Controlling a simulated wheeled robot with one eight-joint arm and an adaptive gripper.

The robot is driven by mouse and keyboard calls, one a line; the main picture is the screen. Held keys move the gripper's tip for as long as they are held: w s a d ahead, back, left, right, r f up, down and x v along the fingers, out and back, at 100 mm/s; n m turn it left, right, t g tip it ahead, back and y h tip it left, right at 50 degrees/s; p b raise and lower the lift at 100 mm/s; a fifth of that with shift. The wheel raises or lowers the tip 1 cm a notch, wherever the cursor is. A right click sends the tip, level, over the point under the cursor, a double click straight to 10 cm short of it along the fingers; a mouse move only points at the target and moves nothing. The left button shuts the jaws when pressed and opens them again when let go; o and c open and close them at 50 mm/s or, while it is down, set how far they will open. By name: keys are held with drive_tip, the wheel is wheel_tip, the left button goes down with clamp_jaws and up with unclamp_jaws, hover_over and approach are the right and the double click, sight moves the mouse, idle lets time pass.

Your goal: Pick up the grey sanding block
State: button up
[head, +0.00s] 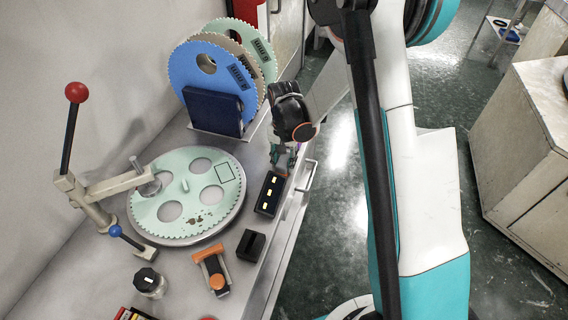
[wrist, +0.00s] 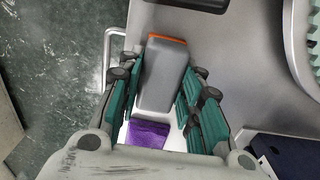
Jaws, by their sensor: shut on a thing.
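The grey sanding block (wrist: 163,78) has an orange strip along its far end in the wrist view. It lies between the green finger pads of my gripper (wrist: 160,88), which is shut on it. In the head view my gripper (head: 283,158) points down over the right side of the bench, close to its edge. The block cannot be clearly made out there, as the gripper hides it. A purple piece (wrist: 148,134) shows by the near end of the block; I cannot tell whether it touches it.
Just in front of my gripper is a black tray (head: 261,207) with yellow pieces. A blue toothed disc (head: 190,72) stands in a rack behind, with a dark blue box (head: 213,112). A pale green lapping disc (head: 187,216) lies left. A handrail (head: 303,185) runs along the bench edge.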

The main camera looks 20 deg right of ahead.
sight(284, 159)
wheel_tip(284, 159, up, 20)
drive_tip(key=p, duration=0.6)
